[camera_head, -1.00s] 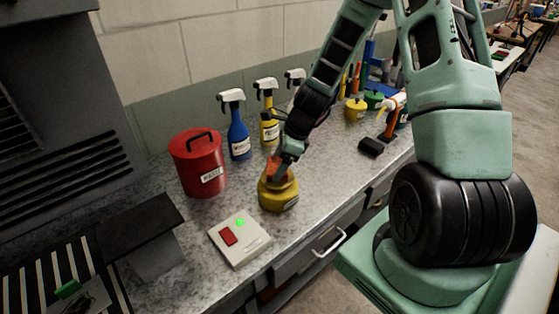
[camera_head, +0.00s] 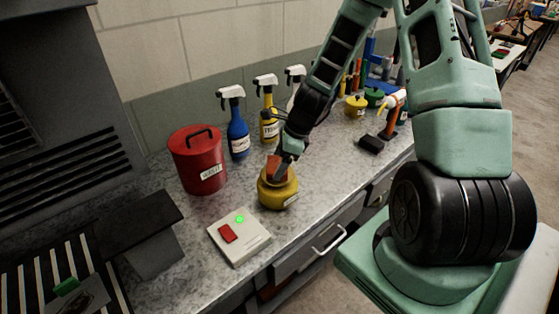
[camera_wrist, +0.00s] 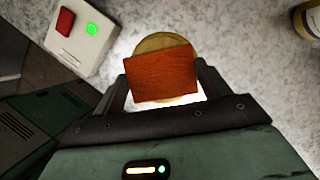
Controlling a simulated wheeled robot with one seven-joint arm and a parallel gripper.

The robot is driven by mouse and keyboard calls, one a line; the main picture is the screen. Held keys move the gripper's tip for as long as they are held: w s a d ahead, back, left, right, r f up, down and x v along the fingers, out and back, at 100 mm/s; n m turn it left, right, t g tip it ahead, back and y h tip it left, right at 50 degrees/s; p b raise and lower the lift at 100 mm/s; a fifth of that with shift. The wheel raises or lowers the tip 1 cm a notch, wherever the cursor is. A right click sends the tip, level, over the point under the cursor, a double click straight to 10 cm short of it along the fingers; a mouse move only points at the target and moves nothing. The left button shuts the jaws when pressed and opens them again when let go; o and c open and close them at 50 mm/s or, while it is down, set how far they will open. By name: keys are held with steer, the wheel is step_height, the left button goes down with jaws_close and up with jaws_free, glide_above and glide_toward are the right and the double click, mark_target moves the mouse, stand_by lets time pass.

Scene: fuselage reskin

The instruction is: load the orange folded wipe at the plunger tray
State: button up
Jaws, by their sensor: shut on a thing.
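The orange folded wipe (camera_wrist: 162,75) is a flat square held between the two fingers of my gripper (camera_wrist: 160,85) in the wrist view. In the head view the wipe (camera_head: 277,168) shows just over the yellow plunger can (camera_head: 278,193), with my gripper (camera_head: 284,168) at it. In the wrist view the round yellow top of the can (camera_wrist: 160,43) shows behind the wipe, which covers most of it. I cannot tell whether the wipe touches the tray on the can's top.
A red lidded waste can (camera_head: 199,163) stands left of the plunger can. A white box with a red switch and green light (camera_head: 239,238) lies in front. Blue (camera_head: 238,138) and yellow (camera_head: 268,125) spray bottles stand behind.

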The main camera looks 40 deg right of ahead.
steer(key=shift+f+b, duration=0.6)
steer(key=shift+f, duration=0.2)
stand_by(0.4)
steer(key=shift+r, duration=0.1)
stand_by(0.4)
step_height(320, 180, up, 7)
steer(key=p, duration=0.6)
stand_by(1.0)
